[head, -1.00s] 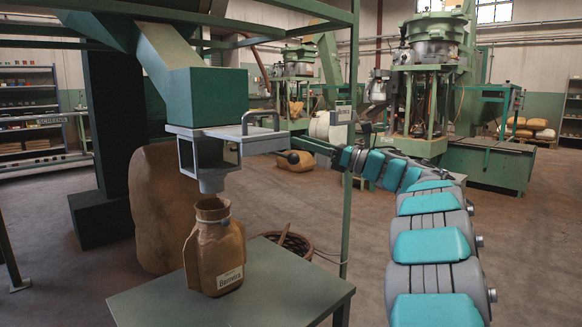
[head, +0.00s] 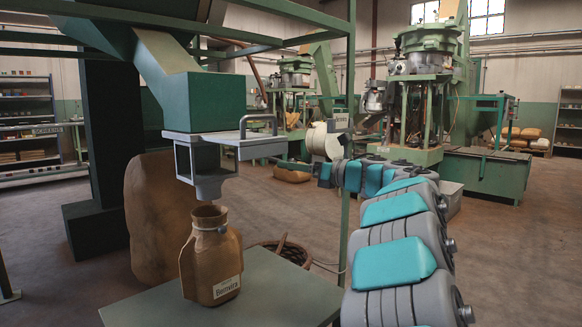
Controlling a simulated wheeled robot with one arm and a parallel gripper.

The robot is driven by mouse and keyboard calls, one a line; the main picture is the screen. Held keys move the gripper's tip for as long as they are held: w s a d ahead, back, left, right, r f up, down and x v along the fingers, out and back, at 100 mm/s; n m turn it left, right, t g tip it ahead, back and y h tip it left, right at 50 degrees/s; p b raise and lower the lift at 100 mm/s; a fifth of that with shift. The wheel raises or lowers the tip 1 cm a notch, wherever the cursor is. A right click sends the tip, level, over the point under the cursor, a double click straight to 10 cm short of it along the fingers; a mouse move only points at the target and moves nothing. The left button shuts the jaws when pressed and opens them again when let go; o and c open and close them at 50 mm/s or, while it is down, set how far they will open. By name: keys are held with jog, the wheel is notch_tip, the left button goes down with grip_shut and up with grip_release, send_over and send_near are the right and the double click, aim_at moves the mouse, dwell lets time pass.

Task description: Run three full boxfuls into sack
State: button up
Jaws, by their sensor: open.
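A green hopper chute (head: 203,103) ends above a grey metal measuring box (head: 184,160), open at the front, with a short spout below. A grey slide plate (head: 262,149) with a raised bar handle (head: 258,118) sticks out to the right between chute and box. A brown sack (head: 208,262) with a white label stands upright on a green table, its open neck under the spout. What is inside the sack or box is hidden. My gripper (head: 279,163) is open, small in view, just right of and below the plate's right end; its fingertips are partly hidden, and contact cannot be told.
The green table (head: 255,285) carries the sack. A wicker basket (head: 294,250) sits behind the table. A large brown sack (head: 150,220) stands behind left. Open floor lies right.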

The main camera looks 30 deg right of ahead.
jog(key=shift+w+a, duration=0.3)
jog(key=shift+w, duration=0.2)
grip_shut()
dwell(0.3)
dwell(0.8)
